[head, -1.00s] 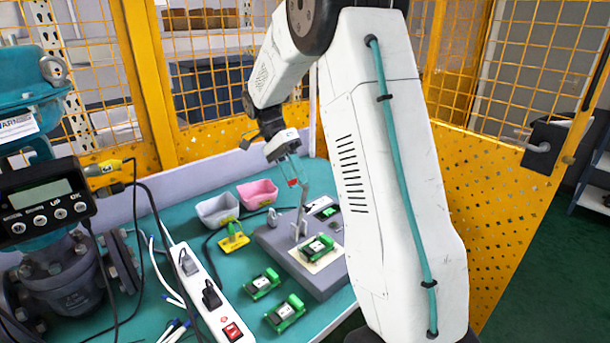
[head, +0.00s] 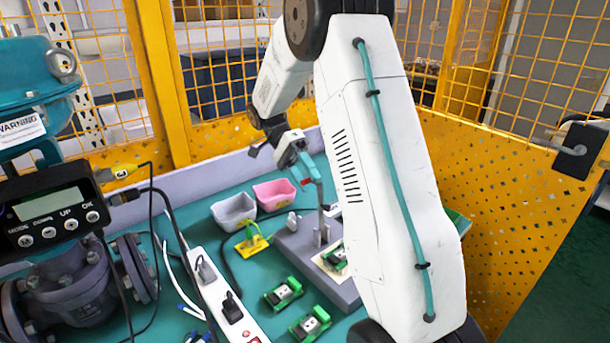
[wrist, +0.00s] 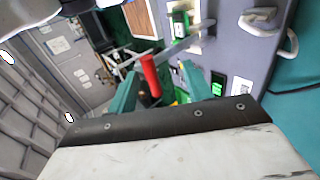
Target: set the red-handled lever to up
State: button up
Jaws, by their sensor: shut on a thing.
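The red-handled lever (head: 320,212) stands about upright on a grey box (head: 298,250) on the bench. Its metal arm rises from a bracket to the red handle (head: 307,181). My gripper (head: 308,176) is at the top of the lever, its teal fingers shut on the red handle. In the wrist view the red handle (wrist: 150,76) lies between the two teal fingers, and the metal arm runs off toward the upper right. My fingers hide part of the handle in the head view, and my arm hides the right part of the box.
Grey (head: 234,212) and pink (head: 274,194) bins stand behind the box. A yellow-based green part (head: 252,242), green modules (head: 284,292) and a white power strip (head: 222,295) lie in front and left. A valve with a display (head: 50,210) stands at left. Yellow mesh fencing encloses the back.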

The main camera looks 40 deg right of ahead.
jog(key=shift+s+a+f, duration=0.1)
jog(key=shift+f, duration=0.5)
jog(key=o, duration=0.9)
jog(key=v, duration=0.7)
jog(key=c, duration=0.3)
jog(key=shift+w+r, duration=0.4)
jog(key=shift+r, duration=0.05)
jog(key=shift+c, duration=0.2)
jog(key=shift+r, duration=0.1)
